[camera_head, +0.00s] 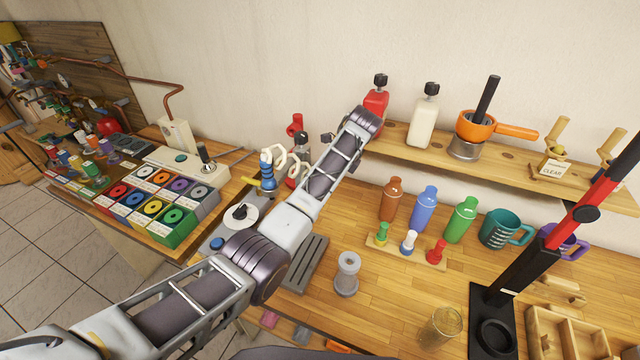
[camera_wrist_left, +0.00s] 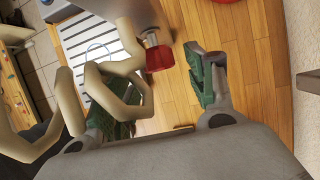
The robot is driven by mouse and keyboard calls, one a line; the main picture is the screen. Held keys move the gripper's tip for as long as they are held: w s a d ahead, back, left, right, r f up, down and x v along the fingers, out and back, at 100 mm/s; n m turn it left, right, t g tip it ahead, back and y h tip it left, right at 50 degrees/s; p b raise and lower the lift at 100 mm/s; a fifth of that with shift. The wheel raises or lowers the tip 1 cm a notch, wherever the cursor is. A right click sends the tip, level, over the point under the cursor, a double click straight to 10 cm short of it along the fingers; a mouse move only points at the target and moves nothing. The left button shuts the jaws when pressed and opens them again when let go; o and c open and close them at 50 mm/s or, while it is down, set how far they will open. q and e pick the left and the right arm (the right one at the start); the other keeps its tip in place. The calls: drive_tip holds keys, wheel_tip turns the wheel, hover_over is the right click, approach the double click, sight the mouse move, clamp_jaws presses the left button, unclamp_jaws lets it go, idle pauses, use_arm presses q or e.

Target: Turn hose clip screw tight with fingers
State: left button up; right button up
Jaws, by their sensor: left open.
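In the head view my left arm reaches across the bench. A second cream coil (camera_head: 279,157) stands by a blue fitting (camera_head: 267,172). My left gripper is hidden or unclear there. In the left wrist view my left gripper (camera_wrist_left: 160,92) is open, with green finger pads. The cream coil (camera_wrist_left: 130,78) crosses in front of the left finger. A red faceted piece (camera_wrist_left: 158,57) with a metal collar shows beyond the gap. I cannot make out the clip screw. My right gripper is not in view.
A grey slotted tray (camera_head: 305,262) lies under the forearm. A grey spool-like part (camera_head: 347,275), colored bottles (camera_head: 424,207) and a black press stand (camera_head: 492,320) are to the right. A shelf (camera_head: 420,150) runs along the wall. Bare bench lies around the spool-like part.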

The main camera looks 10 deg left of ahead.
use_arm(q)
drive_tip(key=shift+x, duration=1.35)
drive_tip(key=c, duration=1)
